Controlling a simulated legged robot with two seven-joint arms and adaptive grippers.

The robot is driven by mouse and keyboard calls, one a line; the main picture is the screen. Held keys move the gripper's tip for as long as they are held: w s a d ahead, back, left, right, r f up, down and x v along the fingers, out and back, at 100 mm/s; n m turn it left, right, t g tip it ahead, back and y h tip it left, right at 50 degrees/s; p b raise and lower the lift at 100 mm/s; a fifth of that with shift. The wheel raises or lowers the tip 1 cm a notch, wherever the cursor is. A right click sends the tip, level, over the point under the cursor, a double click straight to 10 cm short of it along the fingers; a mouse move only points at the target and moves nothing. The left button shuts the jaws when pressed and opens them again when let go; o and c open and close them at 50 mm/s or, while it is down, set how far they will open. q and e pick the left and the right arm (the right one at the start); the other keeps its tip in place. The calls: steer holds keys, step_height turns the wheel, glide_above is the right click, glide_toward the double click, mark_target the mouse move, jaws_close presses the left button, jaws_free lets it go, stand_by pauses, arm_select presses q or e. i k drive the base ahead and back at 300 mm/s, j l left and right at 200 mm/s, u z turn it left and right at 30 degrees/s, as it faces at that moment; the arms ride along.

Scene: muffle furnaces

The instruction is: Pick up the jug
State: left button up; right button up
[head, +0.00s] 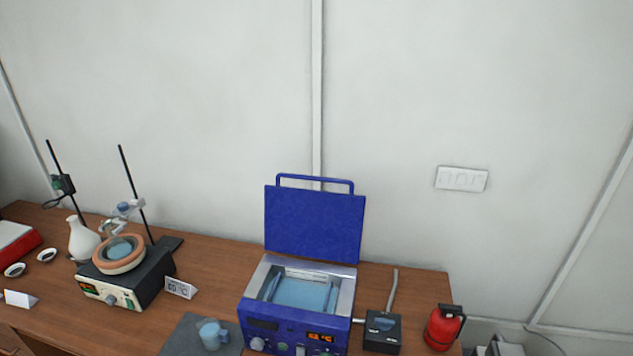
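A small light-blue jug (212,334) with a side handle stands near the front of the wooden table, on a dark grey mat (182,339). It is just left of a blue box-shaped bath with its lid up. Its upper rim and bluish contents are visible from above. Neither of my grippers is in the head view, so their distance from the jug does not show.
The open blue bath (299,318) holds blue liquid. A black box (382,332) and red extinguisher (444,327) are to its right. A hotplate (125,283) with a bowl, stand rods and a white flask (82,240) are at left. The table (215,265) is clear behind the mat.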

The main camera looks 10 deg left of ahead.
mark_target(212, 338)
steer(key=u, duration=1.35)
